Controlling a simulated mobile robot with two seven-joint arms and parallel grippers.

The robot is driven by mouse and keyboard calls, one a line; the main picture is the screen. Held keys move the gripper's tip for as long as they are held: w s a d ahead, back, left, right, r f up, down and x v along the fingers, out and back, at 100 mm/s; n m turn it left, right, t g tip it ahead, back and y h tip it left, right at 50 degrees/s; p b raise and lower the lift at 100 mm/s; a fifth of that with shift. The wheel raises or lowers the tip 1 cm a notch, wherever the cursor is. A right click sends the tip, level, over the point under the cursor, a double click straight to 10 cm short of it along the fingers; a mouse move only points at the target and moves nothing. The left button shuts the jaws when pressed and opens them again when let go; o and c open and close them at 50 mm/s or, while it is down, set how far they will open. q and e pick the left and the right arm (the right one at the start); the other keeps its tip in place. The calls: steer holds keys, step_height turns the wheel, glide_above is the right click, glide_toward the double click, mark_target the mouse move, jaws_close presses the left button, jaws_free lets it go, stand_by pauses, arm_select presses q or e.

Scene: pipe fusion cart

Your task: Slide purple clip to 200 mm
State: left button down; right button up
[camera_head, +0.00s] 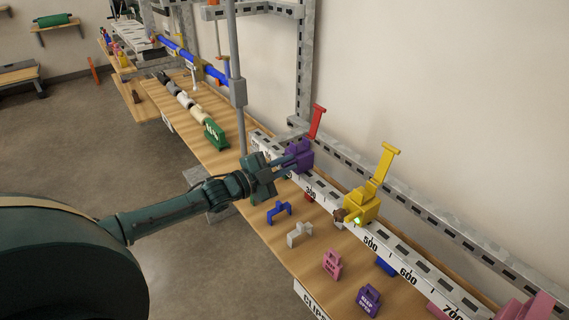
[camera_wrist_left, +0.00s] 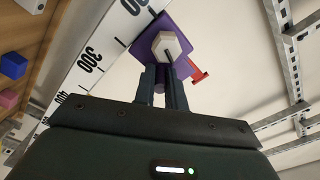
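The purple clip (camera_head: 298,154) sits on the white scale rail, just left of the 300 label in the head view. In the left wrist view the purple clip (camera_wrist_left: 150,38) shows a pale hexagonal knob (camera_wrist_left: 169,45) on its front. The 300 mark (camera_wrist_left: 93,60) is beside it, and part of another number shows at the top. My left gripper (camera_head: 287,168) is at the clip's front. In the left wrist view its two fingers (camera_wrist_left: 163,78) are close together and reach the knob, with purple between them; whether they grip it is unclear. My right gripper is not seen.
A yellow clip (camera_head: 362,205) with a raised lever stands farther along the rail, near 500. A red lever (camera_head: 318,121) rises behind the purple clip. Blue (camera_head: 279,211), white (camera_head: 299,234), pink (camera_head: 331,264) and purple blocks lie on the wooden shelf. A grey post (camera_head: 238,90) stands left of my gripper.

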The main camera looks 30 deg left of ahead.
arm_select(q)
steer(key=c, duration=1.5)
jaws_free()
steer(key=shift+o, duration=0.2)
steer(key=v, duration=1.3)
steer(key=shift+f, duration=0.1)
steer(key=s+d+f+n+g+y, duration=0.5)
steer(key=s+d+f+n, duration=0.2)
steer(key=d+f, duration=0.35)
steer(key=s+d+n+g+y, duration=0.1)
steer(key=s+d+n+g, duration=0.25)
steer(key=s, duration=0.35)
steer(key=s+d+n+g+y, duration=0.1)
steer(key=s+d+n+g, duration=0.25)
steer(key=s, duration=0.35)
steer(key=w+d+f+m+t+h, duration=0.1)
steer(key=w+d+f+t+h, duration=0.2)
steer(key=w+d+f+t, duration=0.2)
steer(key=shift+w+d+f+t+h, duration=0.35)
steer(key=shift+d+f+t, duration=0.25)
steer(key=shift+f, duration=0.4)
